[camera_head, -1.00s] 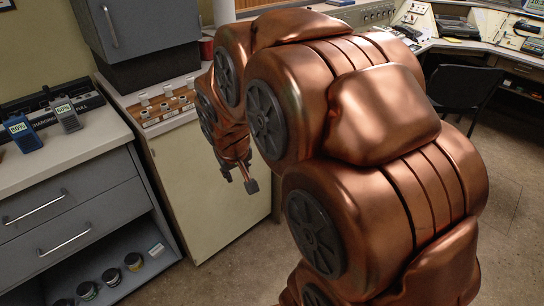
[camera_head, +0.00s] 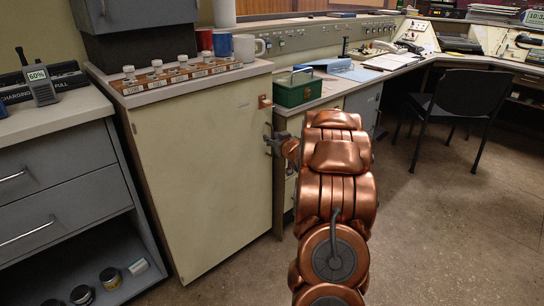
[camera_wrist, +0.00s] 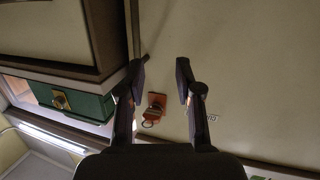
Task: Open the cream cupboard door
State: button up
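The cream cupboard door (camera_head: 205,180) stands upright below the switch panel and looks closed. It fills much of the wrist view (camera_wrist: 245,75). A small orange-brown fitting (camera_head: 265,102) sits at the door's upper right edge; in the wrist view it shows with a dark ring (camera_wrist: 155,105). My gripper (camera_head: 270,140) is at the door's right edge, below that fitting. In the wrist view its two fingers (camera_wrist: 160,72) are apart, with cream surface between them and nothing held. A thin dark bar by the door edge shows near the left finger. I cannot tell whether the fingers touch the door.
A green box (camera_head: 298,88) stands on the counter right of the cupboard. Mugs (camera_head: 248,47) stand on the cupboard top. Grey drawers (camera_head: 65,195) are at left. A black chair (camera_head: 455,100) is at right. The floor (camera_head: 430,220) in front is clear.

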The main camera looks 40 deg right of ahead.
aim_at(272, 153)
jog(key=s+d+f+t+y+b, duration=0.1)
jog(key=s+d+f+t+b, duration=0.15)
jog(key=f, duration=0.35)
jog(key=shift+d+b+x, duration=0.15)
jog(key=shift+b+x, duration=0.5)
jog(key=shift+x, duration=1.55)
jog(key=shift+d+b+x, duration=0.2)
jog(key=shift+b+x, duration=0.45)
jog(key=shift+x, duration=1.55)
jog(key=shift+s+r, duration=0.1)
jog(key=shift+r, duration=0.05)
grip_shut()
